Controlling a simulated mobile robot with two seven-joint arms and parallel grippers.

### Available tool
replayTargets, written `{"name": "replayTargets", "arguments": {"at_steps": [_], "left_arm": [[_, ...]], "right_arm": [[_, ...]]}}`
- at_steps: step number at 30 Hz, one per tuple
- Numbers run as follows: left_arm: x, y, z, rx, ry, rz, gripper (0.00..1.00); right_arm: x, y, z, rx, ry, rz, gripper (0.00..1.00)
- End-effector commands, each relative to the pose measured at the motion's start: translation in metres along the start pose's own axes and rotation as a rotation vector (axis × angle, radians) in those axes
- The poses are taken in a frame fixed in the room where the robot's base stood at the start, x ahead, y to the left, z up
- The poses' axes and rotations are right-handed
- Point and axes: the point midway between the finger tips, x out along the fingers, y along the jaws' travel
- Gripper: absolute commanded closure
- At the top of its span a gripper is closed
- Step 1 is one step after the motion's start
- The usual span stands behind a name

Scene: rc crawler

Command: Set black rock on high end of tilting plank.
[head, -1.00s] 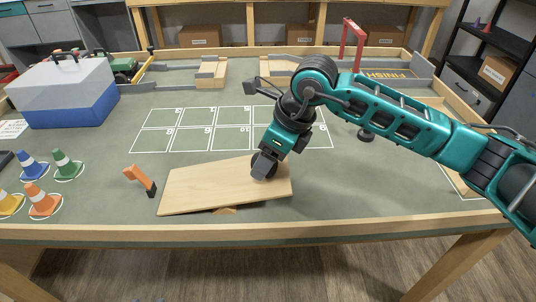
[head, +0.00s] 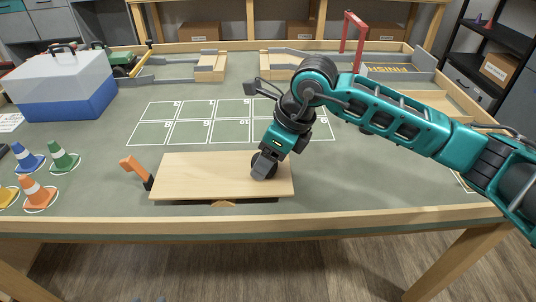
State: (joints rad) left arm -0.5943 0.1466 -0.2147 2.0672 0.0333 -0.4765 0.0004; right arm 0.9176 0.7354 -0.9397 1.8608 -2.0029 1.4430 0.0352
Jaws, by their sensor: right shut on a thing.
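The plank (head: 200,176) is a pale wooden board near the front edge of the table. It rests on a small wooden pivot (head: 222,203) and looks nearly level. My right gripper (head: 263,172) points down at the right part of the plank. It is shut on the black rock (head: 259,162), which is dark and mostly hidden by the fingers. The rock is at or just over the board; I cannot tell whether it touches. My left gripper is out of view.
An orange-handled piece (head: 136,170) stands at the plank's left end. Several cones (head: 62,157) stand at the left, with a blue and white box (head: 62,95) behind. A white grid (head: 215,122) lies behind the plank. A red gate (head: 352,32) stands at the back right.

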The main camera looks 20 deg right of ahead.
Motion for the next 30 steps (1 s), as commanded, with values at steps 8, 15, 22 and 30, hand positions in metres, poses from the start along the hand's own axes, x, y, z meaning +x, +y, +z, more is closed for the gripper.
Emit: {"name": "replayTargets", "arguments": {"at_steps": [8, 15, 22, 30], "left_arm": [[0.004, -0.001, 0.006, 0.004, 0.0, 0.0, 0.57], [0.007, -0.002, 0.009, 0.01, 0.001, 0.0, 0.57], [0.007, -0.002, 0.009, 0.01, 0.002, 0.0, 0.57], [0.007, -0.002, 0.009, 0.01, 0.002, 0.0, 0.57]], "right_arm": [[0.007, 0.0, -0.003, 0.0, -0.001, -0.001, 0.75], [0.013, 0.0, -0.005, 0.0, -0.001, 0.0, 0.75], [0.013, 0.0, -0.005, 0.0, 0.0, 0.0, 0.21], [0.013, 0.0, -0.006, 0.0, 0.0, 0.0, 0.06]]}}
